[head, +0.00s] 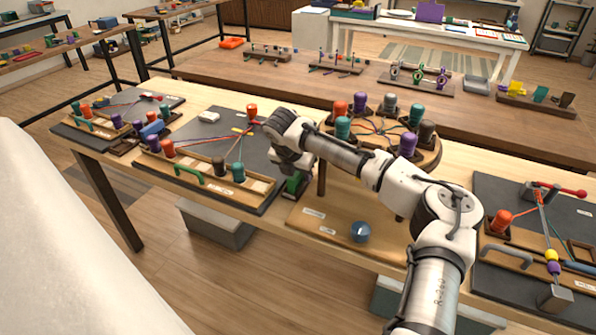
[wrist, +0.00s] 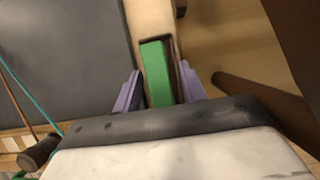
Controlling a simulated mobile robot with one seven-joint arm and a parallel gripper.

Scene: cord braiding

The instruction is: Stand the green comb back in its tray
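The green comb (head: 294,184) shows just below my gripper in the head view, at the front edge of the table by the dark mat's right corner. In the wrist view the comb (wrist: 157,72) is a plain green block. A narrow dark-rimmed brown tray (wrist: 171,42) borders it at the far end and right side; how deep it sits is hidden. My gripper (wrist: 159,72) has its two purple fingers apart, one on each side of the comb. A gap shows at the right finger; the left finger is very close to the comb.
The dark mat (wrist: 70,55) with cords lies left of the tray. A round braiding stand (head: 437,152) with several bobbins is to the right, its dark leg (head: 321,180) near my gripper. A blue cup (head: 360,232) stands on the wooden base (head: 310,222).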

